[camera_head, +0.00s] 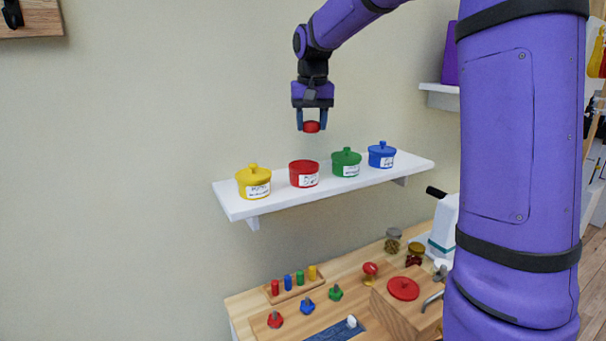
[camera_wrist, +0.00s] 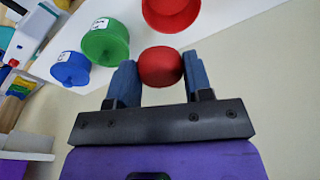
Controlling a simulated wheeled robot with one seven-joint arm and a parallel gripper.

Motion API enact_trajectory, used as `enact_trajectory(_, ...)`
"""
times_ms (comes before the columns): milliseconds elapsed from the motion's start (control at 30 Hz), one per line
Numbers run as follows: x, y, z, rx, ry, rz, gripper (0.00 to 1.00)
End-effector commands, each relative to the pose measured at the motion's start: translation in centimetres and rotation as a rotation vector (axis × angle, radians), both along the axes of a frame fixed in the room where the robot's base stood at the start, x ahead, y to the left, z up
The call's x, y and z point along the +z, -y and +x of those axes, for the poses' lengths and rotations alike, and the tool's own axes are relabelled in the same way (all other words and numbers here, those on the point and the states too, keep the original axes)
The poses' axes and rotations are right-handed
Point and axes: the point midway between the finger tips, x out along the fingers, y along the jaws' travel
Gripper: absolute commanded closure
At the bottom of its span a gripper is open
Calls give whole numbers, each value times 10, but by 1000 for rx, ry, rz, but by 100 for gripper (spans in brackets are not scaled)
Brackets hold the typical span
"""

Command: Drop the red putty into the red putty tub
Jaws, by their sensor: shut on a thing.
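My gripper (camera_head: 312,120) points down and is shut on the red putty (camera_head: 311,127), a small red ball held above the shelf. In the wrist view the putty (camera_wrist: 160,67) sits between the two blue fingers of my gripper (camera_wrist: 162,80). The red putty tub (camera_head: 304,174) stands on the white shelf, second from the left, with a white label and no lid on it. Its open top shows at the upper edge of the wrist view (camera_wrist: 172,12). The putty is above the tub and apart from it.
On the white shelf (camera_head: 235,207) stand lidded tubs: yellow (camera_head: 254,183) to the left, green (camera_head: 346,163) and blue (camera_head: 381,155) to the right. Below, a wooden worktop holds a red lid (camera_head: 403,288), a peg rack (camera_head: 292,289), jars and coloured knobs. Open air surrounds the gripper.

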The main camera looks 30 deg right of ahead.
Motion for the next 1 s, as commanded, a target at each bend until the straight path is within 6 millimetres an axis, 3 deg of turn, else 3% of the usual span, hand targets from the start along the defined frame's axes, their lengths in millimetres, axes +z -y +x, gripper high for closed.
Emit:
enact_trajectory(300, -31, 0, 0, 0, 0, 0, 77)
enact_trajectory(733, -38, 0, 0, 0, 0, 0, 77)
enact_trajectory(767, -38, 0, 0, 0, 0, 0, 49)
enact_trajectory(867, -38, 0, 0, 0, 0, 0, 26)
enact_trajectory(1000, -38, 0, 0, 0, 0, 0, 24)
